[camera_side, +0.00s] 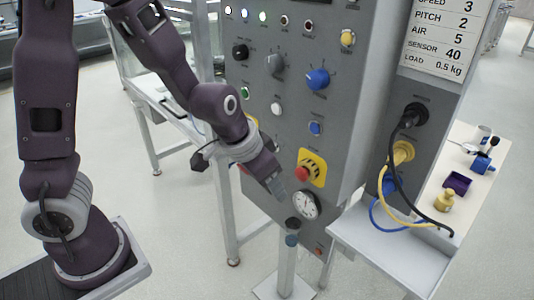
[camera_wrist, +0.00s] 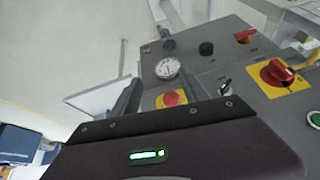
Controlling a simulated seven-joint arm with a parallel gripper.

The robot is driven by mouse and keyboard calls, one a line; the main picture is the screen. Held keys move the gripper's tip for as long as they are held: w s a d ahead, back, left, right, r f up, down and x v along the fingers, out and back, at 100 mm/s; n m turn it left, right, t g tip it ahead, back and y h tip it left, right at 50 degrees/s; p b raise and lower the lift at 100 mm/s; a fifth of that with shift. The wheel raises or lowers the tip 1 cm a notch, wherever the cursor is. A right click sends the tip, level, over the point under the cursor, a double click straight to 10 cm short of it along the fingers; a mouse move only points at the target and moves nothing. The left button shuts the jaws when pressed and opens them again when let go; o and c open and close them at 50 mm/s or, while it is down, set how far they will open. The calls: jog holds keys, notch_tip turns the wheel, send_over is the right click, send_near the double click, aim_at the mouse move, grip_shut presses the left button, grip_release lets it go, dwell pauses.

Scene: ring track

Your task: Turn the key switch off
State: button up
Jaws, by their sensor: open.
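My gripper (camera_side: 275,186) is open and empty, close in front of the lower part of the grey control panel (camera_side: 345,100). In the wrist view, its two dark fingers (camera_wrist: 160,80) stand either side of a red button on a yellow plate (camera_wrist: 171,99). A small silver-and-black fitting (camera_wrist: 225,87), which looks like the key switch, sits just right of the right finger, apart from it. Its turn position is too small to read.
A round white gauge (camera_side: 305,204) sits below the red button (camera_side: 302,173). In the wrist view, a black knob (camera_wrist: 206,48) and a red rotary switch (camera_wrist: 278,72) are to the right. Cables (camera_side: 395,180) hang by a side shelf (camera_side: 385,250).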

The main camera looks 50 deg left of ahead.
jog(key=w+a+f+m+t+y, duration=0.15)
jog(key=a+f+m+y, duration=0.25)
jog(key=a+f+y, duration=0.6)
jog(key=w+a+f+m+t+y, duration=0.1)
jog(key=w+a+f+m+t, duration=0.1)
jog(key=a+m+t, duration=0.4)
jog(key=d+r+m+t+h, duration=0.5)
jog(key=m+t+h, duration=0.3)
jog(key=m, duration=0.8)
jog(key=w+a+r+y, duration=0.1)
jog(key=w+r, duration=0.1)
jog(key=w, duration=0.5)
jog(key=shift+a+r+t, duration=0.15)
jog(key=shift+r+t, duration=0.1)
jog(key=shift+t, duration=0.2)
grip_shut()
